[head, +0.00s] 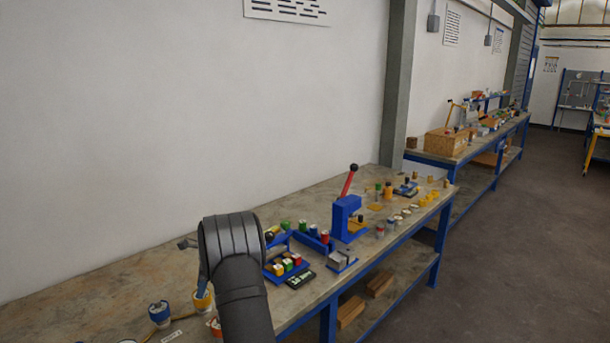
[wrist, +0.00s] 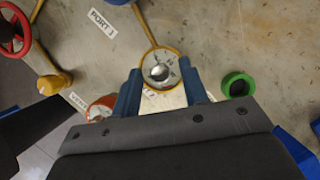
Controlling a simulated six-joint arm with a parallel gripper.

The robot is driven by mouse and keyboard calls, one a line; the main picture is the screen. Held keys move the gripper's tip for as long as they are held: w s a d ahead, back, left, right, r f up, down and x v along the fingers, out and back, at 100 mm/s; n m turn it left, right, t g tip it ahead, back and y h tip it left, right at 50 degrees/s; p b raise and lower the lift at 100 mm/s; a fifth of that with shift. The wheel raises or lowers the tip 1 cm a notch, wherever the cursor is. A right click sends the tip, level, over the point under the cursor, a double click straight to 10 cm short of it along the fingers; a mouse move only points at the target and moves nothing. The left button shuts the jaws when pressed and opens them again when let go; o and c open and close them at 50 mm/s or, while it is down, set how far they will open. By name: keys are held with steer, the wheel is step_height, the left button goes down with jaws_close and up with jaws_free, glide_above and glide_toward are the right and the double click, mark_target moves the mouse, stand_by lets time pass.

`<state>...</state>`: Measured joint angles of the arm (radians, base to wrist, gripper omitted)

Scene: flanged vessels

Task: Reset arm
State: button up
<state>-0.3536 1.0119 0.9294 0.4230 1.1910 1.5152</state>
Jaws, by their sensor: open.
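My gripper (wrist: 160,72) shows in the wrist view with its two blue fingers spread apart. A yellow-rimmed round vessel (wrist: 145,50) with a shiny metal centre lies below and between the fingertips. I cannot tell whether the fingers touch it. An orange-red round vessel (wrist: 98,112) is partly hidden beside the left finger. A green-rimmed round piece (wrist: 238,85) is to the right, apart from the gripper. In the head view my dark arm reaches over the workbench (head: 120,262) and mostly hides the gripper. A yellow-topped vessel (head: 203,300) and a blue-and-white vessel (head: 159,313) stand to its left.
A red handwheel (wrist: 12,40) and yellow fitting (wrist: 55,84) are at the wrist view's left. A blue press (head: 345,217) with a red lever, blue trays of coloured pieces (head: 285,265) and a dark device (head: 300,279) stand right of my arm. The bench's back left is clear.

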steer(key=m+t, duration=0.1)
steer(key=m, duration=0.1)
steer(key=shift+s+m, duration=0.1)
steer(key=shift+m, duration=0.2)
steer(key=shift+v, duration=1.4)
steer(key=shift+o, duration=0.4)
stand_by(0.8)
steer(key=o, duration=0.4)
steer(key=shift+s+r, duration=0.1)
steer(key=shift+c, duration=0.2)
steer(key=o, duration=0.9)
steer(key=s+r+n, duration=0.1)
steer(key=s, duration=0.1)
steer(key=s+r+n, duration=0.1)
steer(key=s+r, duration=0.1)
steer(key=s+a+r+h, duration=0.1)
steer(key=s, duration=0.1)
steer(key=shift+s+r+n, duration=0.2)
steer(key=shift+r+n, duration=0.05)
steer(key=shift+n, duration=0.15)
steer(key=s+d+r+n+h, duration=0.25)
steer(key=s+r+n, duration=0.4)
steer(key=s, duration=0.55)
steer(key=shift+m+h, duration=0.25)
steer(key=shift+h, duration=0.3)
steer(key=f, duration=0.3)
steer(key=s+f, duration=0.1)
steer(key=f, duration=0.5)
steer(key=shift+s+d+f, duration=0.1)
steer(key=shift+s, duration=0.05)
